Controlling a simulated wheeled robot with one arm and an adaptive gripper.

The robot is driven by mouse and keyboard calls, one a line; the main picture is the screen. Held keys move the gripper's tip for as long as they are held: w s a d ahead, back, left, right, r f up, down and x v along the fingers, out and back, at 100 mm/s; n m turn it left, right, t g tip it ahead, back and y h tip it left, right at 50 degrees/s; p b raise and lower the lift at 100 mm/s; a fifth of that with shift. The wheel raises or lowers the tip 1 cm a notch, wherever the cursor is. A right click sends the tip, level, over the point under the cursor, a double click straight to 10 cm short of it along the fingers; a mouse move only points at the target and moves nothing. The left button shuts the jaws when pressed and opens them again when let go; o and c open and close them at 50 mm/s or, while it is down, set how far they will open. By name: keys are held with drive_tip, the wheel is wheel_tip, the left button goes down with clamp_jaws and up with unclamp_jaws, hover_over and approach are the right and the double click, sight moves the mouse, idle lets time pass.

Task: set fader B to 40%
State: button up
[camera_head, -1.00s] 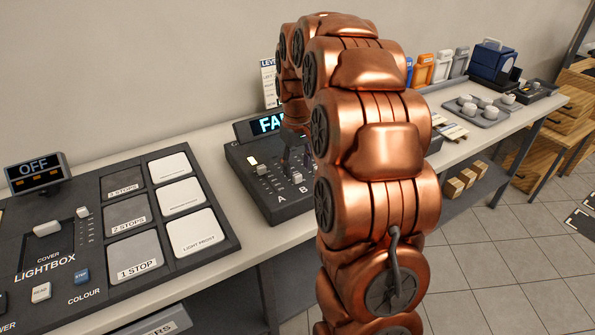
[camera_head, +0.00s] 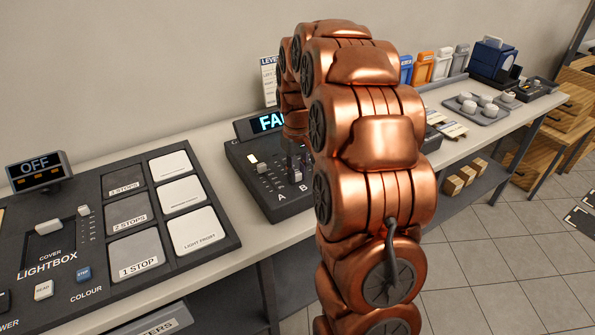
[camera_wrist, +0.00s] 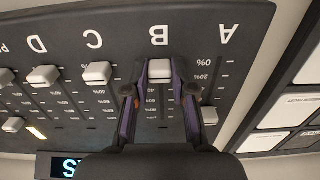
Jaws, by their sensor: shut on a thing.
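The black fader panel (camera_head: 262,185) stands on the bench, partly behind my arm in the head view. In the wrist view it appears upside down, with faders A, B, C and D side by side. The cap of fader B (camera_wrist: 160,69) is near the 0% end of its slot, by the letter B. My gripper (camera_wrist: 160,72) is shut on this cap, one finger on each side. Fader A's cap (camera_wrist: 208,115) is farther along its slot. The caps of fader C (camera_wrist: 97,73) and fader D (camera_wrist: 43,75) are near the 0% end. My arm hides much of the grip in the head view.
A lit display (camera_head: 268,122) stands at the panel's back. The lightbox console (camera_head: 130,225) is to the left on the same bench. A tray with cups (camera_head: 482,108) and a blue box (camera_head: 492,60) are farther right. The neighbouring caps are close to my fingers.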

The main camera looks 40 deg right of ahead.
clamp_jaws()
drive_tip(key=shift+w+d+b, duration=0.15)
drive_tip(key=shift+w+b, duration=0.2)
drive_tip(key=shift+w, duration=1.25)
drive_tip(key=o, duration=0.8)
unclamp_jaws()
drive_tip(key=shift+c, duration=0.2)
drive_tip(key=shift+r, duration=0.1)
